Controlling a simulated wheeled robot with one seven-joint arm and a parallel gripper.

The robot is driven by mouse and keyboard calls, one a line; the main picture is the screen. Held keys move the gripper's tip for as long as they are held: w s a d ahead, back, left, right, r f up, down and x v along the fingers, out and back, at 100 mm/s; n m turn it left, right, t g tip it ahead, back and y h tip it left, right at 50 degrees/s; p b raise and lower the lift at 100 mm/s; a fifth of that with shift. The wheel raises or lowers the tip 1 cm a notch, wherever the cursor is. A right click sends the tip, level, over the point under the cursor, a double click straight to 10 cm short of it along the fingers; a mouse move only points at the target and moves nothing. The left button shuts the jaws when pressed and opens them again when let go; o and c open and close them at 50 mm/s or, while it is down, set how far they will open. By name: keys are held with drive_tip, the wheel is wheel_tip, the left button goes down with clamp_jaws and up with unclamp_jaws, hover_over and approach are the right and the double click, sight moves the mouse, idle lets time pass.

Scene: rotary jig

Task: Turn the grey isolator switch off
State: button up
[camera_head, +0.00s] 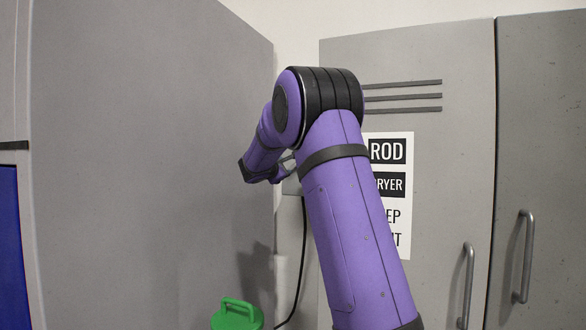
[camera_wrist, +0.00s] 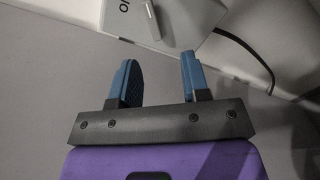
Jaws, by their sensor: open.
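The grey isolator switch (camera_wrist: 190,15) is a pale box at the top of the wrist view, partly cut off by the frame edge. Its light lever handle (camera_wrist: 153,22) stands out from the box face, with dark I and O marks to its left. My gripper (camera_wrist: 158,62) is open, its two blue fingers apart with nothing between them. The fingertips point toward the handle and stay short of it. In the head view my arm covers most of the switch; a small part of its box (camera_head: 291,186) shows beside the wall corner. The handle's setting cannot be told.
A black cable (camera_head: 303,250) hangs below the box. A large grey panel (camera_head: 150,150) stands at left. A grey cabinet (camera_head: 455,150) with a ROD DRYER sign (camera_head: 393,225) and bar handles stands at right. A green-handled object (camera_head: 238,316) is low at front.

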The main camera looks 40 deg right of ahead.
drive_tip(key=w+d+n, duration=0.1)
drive_tip(key=w+d, duration=0.4)
drive_tip(key=d, duration=0.6)
drive_tip(key=shift+w, duration=0.4)
clamp_jaws()
